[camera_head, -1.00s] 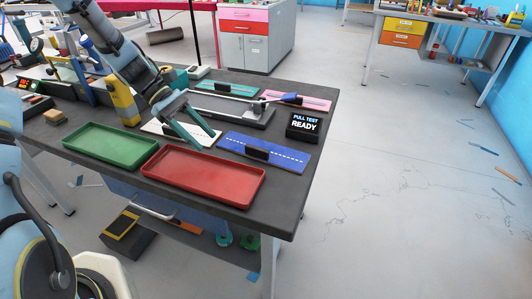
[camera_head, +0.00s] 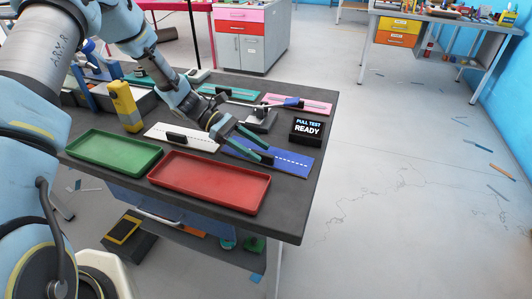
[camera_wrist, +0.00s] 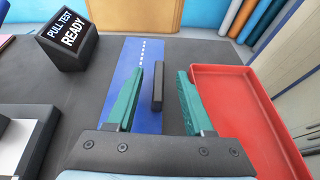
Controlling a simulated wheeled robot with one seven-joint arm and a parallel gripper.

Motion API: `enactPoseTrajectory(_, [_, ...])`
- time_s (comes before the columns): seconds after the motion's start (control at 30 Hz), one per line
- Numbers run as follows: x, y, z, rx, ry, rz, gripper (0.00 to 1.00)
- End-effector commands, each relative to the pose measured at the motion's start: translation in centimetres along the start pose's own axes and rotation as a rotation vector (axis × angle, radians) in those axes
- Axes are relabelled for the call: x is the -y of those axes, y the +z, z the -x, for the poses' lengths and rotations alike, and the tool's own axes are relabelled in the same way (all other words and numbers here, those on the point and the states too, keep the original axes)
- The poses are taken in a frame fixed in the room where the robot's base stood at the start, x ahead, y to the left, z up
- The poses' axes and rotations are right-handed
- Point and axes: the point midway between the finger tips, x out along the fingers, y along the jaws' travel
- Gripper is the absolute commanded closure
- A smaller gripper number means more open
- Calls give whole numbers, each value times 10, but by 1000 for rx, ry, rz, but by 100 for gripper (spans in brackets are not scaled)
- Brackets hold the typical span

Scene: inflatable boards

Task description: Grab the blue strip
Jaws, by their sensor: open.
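The blue strip (camera_head: 290,161) lies flat on the dark table, with a dashed white line along it and a black upright block near its middle. It also shows in the wrist view (camera_wrist: 128,62), running away from me. My gripper (camera_head: 266,151) is over the strip, its two green fingers apart and pointing at the black block (camera_wrist: 158,86). In the wrist view the fingers (camera_wrist: 170,85) stand on either side of that block, with nothing held. In the head view the fingers hide the block and part of the strip. I cannot tell how high the fingertips are.
A red tray (camera_head: 208,203) lies close to the strip, with a green tray (camera_head: 112,150) beyond it. A white strip (camera_head: 196,144) with a black block, a pink strip (camera_head: 312,107) and a green strip (camera_head: 215,92) lie nearby. The "PULL TEST READY" box (camera_head: 307,130) stands beside the blue strip.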

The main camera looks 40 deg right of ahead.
Motion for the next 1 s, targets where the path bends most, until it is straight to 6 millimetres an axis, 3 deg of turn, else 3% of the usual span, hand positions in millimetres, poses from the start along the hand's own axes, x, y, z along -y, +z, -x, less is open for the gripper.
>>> enactPoseTrajectory(0.2, [0, 0, -31, 2, -3, 1, 48])
enactPoseTrajectory(0.47, [-1, -2, -37, -1, 0, -1, 48])
enactPoseTrajectory(0.9, [-1, -2, -36, -1, 0, -1, 97])
enactPoseTrajectory(1.0, [-1, -2, -36, -1, 0, -1, 100])
